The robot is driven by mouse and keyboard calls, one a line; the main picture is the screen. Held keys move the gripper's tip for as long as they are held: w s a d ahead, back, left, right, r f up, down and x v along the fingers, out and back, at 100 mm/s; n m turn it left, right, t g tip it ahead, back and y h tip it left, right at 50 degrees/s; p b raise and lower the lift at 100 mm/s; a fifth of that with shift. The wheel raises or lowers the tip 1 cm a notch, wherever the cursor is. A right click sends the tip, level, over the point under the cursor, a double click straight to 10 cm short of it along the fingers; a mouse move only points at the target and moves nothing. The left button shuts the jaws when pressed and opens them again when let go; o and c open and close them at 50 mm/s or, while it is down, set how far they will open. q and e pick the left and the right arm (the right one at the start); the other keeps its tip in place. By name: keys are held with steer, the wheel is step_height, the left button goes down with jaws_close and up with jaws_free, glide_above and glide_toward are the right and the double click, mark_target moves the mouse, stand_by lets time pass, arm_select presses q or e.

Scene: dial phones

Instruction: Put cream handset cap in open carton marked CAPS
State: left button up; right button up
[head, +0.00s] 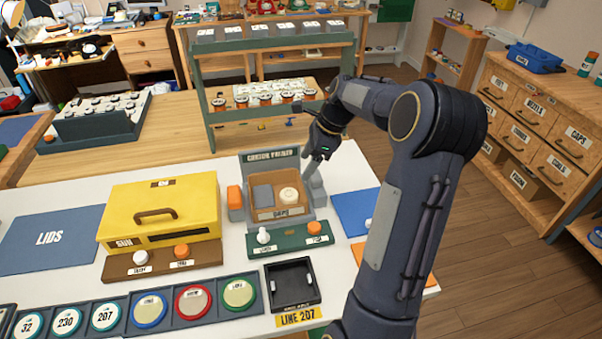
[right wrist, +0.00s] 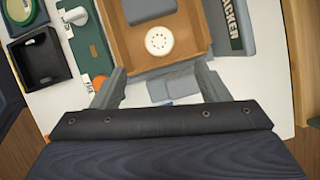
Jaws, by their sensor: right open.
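The cream handset cap (head: 289,196) is a round, pale disc with small holes. It lies inside the open brown carton (head: 268,214), which sits in the grey carton packer (head: 270,158). The carton's front label is too small to read surely. In the right wrist view the cap (right wrist: 159,41) rests on the carton (right wrist: 196,14) floor, apart from its walls. My right gripper (head: 313,170) is above the packer's right side. In its wrist view the right gripper (right wrist: 160,80) is open with nothing between its fingers, and the cap is beyond the fingertips. My left gripper is not in view.
A yellow box (head: 160,205) stands left of the packer. A green button base (head: 290,240) lies in front, with a black tray (head: 292,284) nearer. A blue mat (head: 352,210) lies right. A blue LIDS mat (head: 50,238) is at far left.

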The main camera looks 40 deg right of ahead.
steer(key=s+a+r+n, duration=0.4)
steer(key=a+r+n, duration=0.15)
steer(key=a, duration=0.25)
steer(key=s+a+f+n+t, duration=0.2)
steer(key=s+a+f+n, duration=0.1)
steer(key=s+a+n, duration=1.3)
steer(key=s+n, duration=0.2)
steer(key=n, duration=0.1)
steer(key=shift+a, duration=0.4)
